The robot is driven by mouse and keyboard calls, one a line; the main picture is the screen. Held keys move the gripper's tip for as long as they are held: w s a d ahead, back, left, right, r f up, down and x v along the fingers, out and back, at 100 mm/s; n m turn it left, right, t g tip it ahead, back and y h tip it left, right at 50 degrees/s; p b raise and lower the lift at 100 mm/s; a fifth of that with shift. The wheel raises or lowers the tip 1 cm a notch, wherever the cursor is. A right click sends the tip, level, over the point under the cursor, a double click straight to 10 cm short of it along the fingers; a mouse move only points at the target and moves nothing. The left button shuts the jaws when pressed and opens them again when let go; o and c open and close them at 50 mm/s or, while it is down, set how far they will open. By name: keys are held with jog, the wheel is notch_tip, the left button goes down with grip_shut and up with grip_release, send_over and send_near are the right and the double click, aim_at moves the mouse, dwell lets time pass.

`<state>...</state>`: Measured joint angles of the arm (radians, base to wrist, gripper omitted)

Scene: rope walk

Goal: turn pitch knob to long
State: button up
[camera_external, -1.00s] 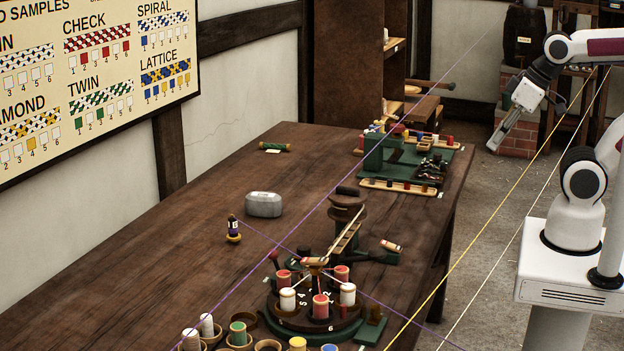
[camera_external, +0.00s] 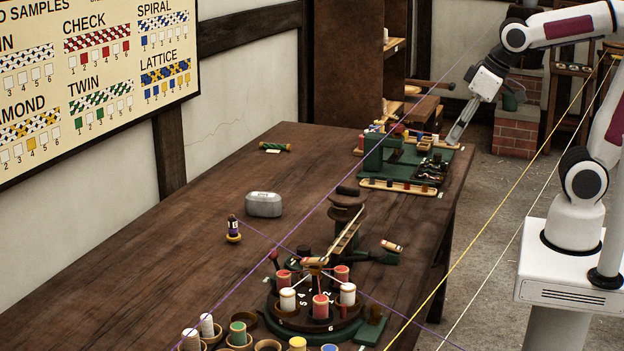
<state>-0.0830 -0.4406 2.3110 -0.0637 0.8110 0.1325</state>
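My gripper (camera_external: 454,139) points down and to the left at the far right corner of the table. Its tip is over or beside the right edge of the green bench device (camera_external: 374,153); I cannot tell whether it touches anything. The fingers look like one slim bar, so their opening is unclear. The device carries small dark, red and wooden parts, too small to make out. I cannot pick out the pitch knob or a "long" mark in this view.
A grey block (camera_external: 264,204) lies mid-table. Purple, yellow (camera_external: 480,230) and white lines stretch across the view. The left far tabletop is mostly clear.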

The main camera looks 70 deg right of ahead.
jog(key=w+a+f, duration=0.1)
jog(key=w+a, duration=0.2)
jog(key=w, duration=0.5)
send_near(304, 248)
jog(key=shift+w+d+f+g, duration=0.1)
jog(key=shift+w+f+g, duration=0.1)
jog(key=shift+w+g, duration=0.3)
jog(key=shift+x, duration=3.9)
jog(key=c, duration=1.1)
